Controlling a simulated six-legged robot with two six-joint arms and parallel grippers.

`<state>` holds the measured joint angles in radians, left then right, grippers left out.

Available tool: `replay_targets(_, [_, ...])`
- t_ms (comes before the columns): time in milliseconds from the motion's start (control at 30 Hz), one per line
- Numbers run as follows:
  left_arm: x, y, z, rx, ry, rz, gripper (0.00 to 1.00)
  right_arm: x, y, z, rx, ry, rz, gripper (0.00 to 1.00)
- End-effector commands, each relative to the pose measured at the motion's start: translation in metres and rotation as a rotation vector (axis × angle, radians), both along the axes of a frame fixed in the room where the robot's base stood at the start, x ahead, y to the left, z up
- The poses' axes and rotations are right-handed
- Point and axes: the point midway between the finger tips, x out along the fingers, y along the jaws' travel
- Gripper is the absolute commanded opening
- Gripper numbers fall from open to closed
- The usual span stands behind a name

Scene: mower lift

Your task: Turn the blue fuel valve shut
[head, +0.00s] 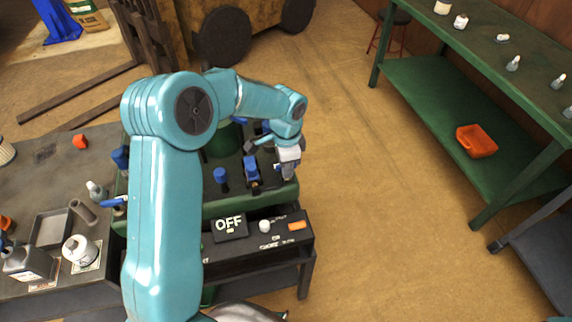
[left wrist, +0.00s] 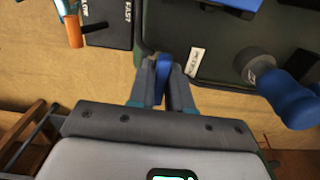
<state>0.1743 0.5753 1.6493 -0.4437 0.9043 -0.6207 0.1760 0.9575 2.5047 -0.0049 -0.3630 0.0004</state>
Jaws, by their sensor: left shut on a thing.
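My left gripper (head: 288,168) is at the right edge of the green mower deck in the head view, its arm reaching in from the left. In the left wrist view the left gripper's fingers (left wrist: 161,92) are shut on a narrow blue piece, the blue fuel valve (left wrist: 162,72), which stands upright between them beside the dark deck edge. A small white label (left wrist: 195,62) lies just right of the fingers; its print is too small to read. In the head view the gripper hides the valve. My right gripper is not in view.
Other blue-topped parts (head: 220,175) stand on the deck close to the left gripper. A black panel with an OFF plate (head: 230,225) and an orange lever (head: 297,225) is in front. A grey bench (head: 25,215) is at left. Floor to the right is clear, before a green bench (head: 420,85).

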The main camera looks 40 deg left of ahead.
Motion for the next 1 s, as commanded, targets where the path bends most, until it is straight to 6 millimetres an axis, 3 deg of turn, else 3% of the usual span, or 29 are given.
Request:
replay_targets(133, [0.002, 0.000, 0.001, 0.000, -0.006, -0.003, 0.00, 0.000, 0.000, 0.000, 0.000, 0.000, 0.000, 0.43])
replay_targets(167, [0.002, 0.000, 0.001, 0.000, -0.006, -0.003, 0.22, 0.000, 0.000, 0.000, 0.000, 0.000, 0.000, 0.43])
replay_targets(200, [0.001, 0.000, 0.001, 0.000, -0.006, -0.003, 0.35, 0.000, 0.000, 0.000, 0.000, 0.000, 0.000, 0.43])
replay_targets(233, [0.001, 0.000, 0.001, 0.001, -0.005, -0.002, 0.39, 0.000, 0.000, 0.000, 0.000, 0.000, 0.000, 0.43])
replay_targets(500, [0.001, 0.000, 0.001, 0.001, -0.002, -0.001, 0.39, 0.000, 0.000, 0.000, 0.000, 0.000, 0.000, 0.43])
replay_targets(633, [0.001, 0.000, 0.011, 0.002, -0.004, -0.001, 0.39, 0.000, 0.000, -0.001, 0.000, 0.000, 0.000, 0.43])
replay_targets(767, [0.002, 0.000, 0.038, 0.001, -0.008, -0.001, 0.39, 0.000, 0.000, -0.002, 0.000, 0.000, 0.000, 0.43])
replay_targets(1000, [0.002, 0.000, 0.103, 0.002, -0.008, -0.001, 0.39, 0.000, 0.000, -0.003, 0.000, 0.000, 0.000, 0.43])
